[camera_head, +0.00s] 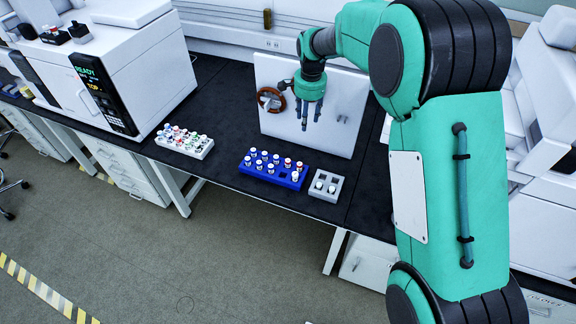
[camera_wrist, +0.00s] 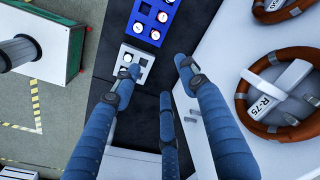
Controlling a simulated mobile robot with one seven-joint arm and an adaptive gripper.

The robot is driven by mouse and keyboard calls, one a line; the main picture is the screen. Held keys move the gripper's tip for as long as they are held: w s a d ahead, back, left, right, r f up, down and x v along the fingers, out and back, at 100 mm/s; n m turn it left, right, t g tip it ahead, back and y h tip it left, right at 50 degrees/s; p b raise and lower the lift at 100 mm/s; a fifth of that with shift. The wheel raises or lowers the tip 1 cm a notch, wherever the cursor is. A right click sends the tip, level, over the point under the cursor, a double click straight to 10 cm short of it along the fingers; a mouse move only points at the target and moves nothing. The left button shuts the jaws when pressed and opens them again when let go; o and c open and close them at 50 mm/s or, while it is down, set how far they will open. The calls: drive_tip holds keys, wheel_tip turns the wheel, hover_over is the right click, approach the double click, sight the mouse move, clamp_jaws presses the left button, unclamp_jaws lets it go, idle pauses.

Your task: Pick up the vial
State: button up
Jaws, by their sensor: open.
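Several white-capped vials stand in a blue rack (camera_head: 265,180), some with red tops. The blue rack (camera_wrist: 147,20) shows at the top.
A white panel (camera_head: 275,70) with brown ring-shaped parts (camera_wrist: 290,100) stands behind the racks. A white rack (camera_head: 190,150) of several vials sits to the left, beside a large white instrument (camera_head: 150,60). The black bench (camera_head: 222,130) is clear between them.

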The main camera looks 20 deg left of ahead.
drive_tip(key=a+f, duration=0.7)
drive_tip(key=f, duration=0.6)
drive_tip(key=shift+s+f+m+g+h, duration=0.15)
drive_tip(key=shift+f+m+g+h, duration=0.15)
drive_tip(key=shift+m+g, duration=0.1)
drive_tip(key=shift+a, duration=0.1)
hover_over(288, 160)
drive_tip(key=f, duration=0.8)
drive_tip(key=shift+s+f+b, duration=0.2)
drive_tip(key=shift+s+b, duration=0.1)
drive_tip(key=shift+b, duration=0.05)
drive_tip(key=shift+f, duration=0.1)
drive_tip(key=shift+w+f+b, duration=0.15)
drive_tip(key=shift+f+b, duration=0.2)
drive_tip(key=shift+f, duration=2.2)
drive_tip(key=c, duration=0.9)
